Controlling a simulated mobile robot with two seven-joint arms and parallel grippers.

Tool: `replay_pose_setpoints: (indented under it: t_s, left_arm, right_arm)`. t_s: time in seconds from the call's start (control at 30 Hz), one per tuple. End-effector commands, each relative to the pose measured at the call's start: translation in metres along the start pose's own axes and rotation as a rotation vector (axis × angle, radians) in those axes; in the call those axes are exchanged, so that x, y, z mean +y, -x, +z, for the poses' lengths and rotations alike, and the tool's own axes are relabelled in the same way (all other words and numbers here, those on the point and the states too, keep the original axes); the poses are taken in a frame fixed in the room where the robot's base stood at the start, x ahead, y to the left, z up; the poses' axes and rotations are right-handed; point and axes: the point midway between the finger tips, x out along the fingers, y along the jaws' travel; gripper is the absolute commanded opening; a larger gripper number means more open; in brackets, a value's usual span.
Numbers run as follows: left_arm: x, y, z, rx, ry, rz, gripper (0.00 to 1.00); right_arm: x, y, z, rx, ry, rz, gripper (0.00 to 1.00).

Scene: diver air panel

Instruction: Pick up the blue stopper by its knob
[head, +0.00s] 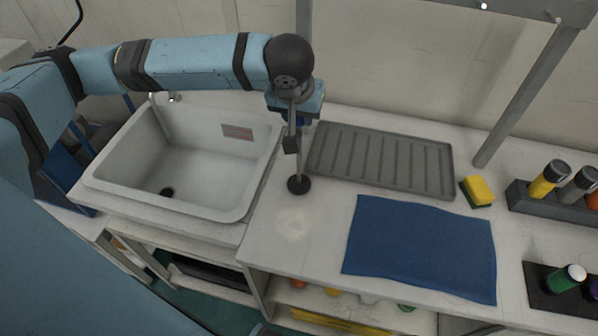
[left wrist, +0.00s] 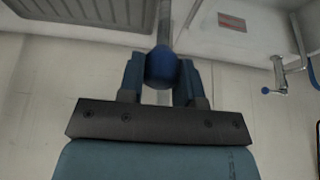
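My left gripper (head: 299,119) points down beside the sink's right rim. In the left wrist view its two blue fingers (left wrist: 161,78) stand on either side of the round blue stopper knob (left wrist: 161,66), with no clear gap between them and it. The fingers look closed on it. A thin grey rod runs on beyond the knob; whether it belongs to the stopper cannot be told. In the head view the knob is largely hidden by the gripper. A grey upright with a round dark foot (head: 298,185) shows below the gripper. My right gripper is not in view.
The white sink (head: 195,160) with a tap lies to the left. A grey ribbed drainer (head: 380,160) lies just right of the gripper, then a yellow sponge (head: 479,189). A blue cloth (head: 420,248) lies in front. A dark rack (head: 520,196) holds bottles at right.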

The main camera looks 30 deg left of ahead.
Motion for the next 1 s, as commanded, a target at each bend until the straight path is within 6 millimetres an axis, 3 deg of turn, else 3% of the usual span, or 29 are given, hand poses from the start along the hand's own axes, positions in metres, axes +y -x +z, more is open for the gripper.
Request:
replay_pose_setpoints:
  t_s: [0.03, 0.1, 0.13, 0.63, 0.77, 1.0]
  left_arm:
    - [0.0, 0.0, 0.0, 0.0, 0.0, 0.0, 0.18]
    - [0.0, 0.0, 0.0, 0.0, 0.0, 0.0, 0.02]
    - [0.0, 0.0, 0.0, 0.0, 0.0, 0.0, 0.0]
    - [0.0, 0.007, -0.004, 0.002, 0.001, 0.001, 0.0]
    - [0.001, 0.02, -0.009, 0.003, 0.001, 0.002, 0.0]
    - [0.001, 0.064, -0.028, 0.005, 0.002, 0.003, 0.0]
  right_arm:
    - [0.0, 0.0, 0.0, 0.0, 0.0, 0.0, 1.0]
    - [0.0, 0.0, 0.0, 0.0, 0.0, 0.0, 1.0]
    - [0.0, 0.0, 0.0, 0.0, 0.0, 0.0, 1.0]
    - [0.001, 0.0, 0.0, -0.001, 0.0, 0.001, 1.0]
    - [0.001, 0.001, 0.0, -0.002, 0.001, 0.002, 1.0]
    - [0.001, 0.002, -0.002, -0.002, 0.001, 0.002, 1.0]
